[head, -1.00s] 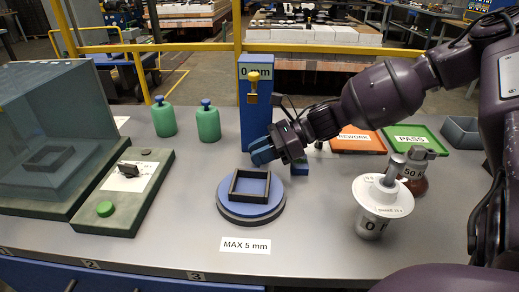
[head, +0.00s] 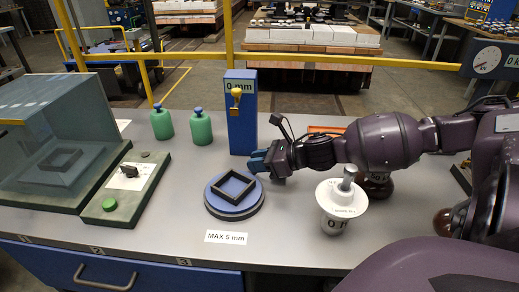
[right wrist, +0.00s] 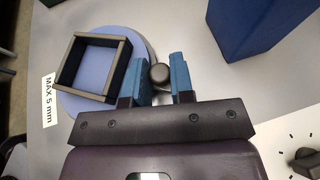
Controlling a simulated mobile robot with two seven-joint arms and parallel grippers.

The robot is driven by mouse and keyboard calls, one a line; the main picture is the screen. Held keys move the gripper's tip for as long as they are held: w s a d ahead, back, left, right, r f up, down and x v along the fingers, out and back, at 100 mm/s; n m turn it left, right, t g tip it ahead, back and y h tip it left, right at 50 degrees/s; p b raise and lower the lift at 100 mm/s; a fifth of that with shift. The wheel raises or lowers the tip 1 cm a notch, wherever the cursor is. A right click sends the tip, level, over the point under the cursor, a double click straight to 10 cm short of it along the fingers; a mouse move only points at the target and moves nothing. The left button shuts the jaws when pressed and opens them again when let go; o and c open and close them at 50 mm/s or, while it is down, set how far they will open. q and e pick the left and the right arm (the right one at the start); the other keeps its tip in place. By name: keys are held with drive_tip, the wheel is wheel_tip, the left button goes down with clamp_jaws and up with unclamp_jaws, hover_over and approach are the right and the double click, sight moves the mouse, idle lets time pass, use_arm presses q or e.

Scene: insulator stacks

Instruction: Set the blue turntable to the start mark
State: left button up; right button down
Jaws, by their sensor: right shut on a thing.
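The blue turntable (head: 214,194) sits on a dark round base on the grey bench, with a black square frame (head: 215,187) on top. The frame sits askew to the bench edge. The turntable also shows in the right wrist view (right wrist: 82,103). My right gripper (head: 258,160) is at its far right rim, low over the bench. In the right wrist view, its two blue fingers (right wrist: 164,78) stand either side of a dark round knob (right wrist: 160,74) beside the turntable's rim, and they are shut on it. I cannot make out a start mark. My left gripper is out of view.
A blue column (head: 241,130) marked 0 mm stands behind the gripper. Two green bottles (head: 201,129) are left of it.

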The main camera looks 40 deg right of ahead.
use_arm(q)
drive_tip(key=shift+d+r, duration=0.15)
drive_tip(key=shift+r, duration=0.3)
use_arm(e)
drive_tip(key=shift+s+m+h, duration=0.25)
drive_tip(key=shift+m+h, duration=0.05)
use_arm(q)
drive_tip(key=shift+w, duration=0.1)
use_arm(e)
drive_tip(key=shift+f, duration=0.1)
drive_tip(key=c, duration=1)
unclamp_jaws()
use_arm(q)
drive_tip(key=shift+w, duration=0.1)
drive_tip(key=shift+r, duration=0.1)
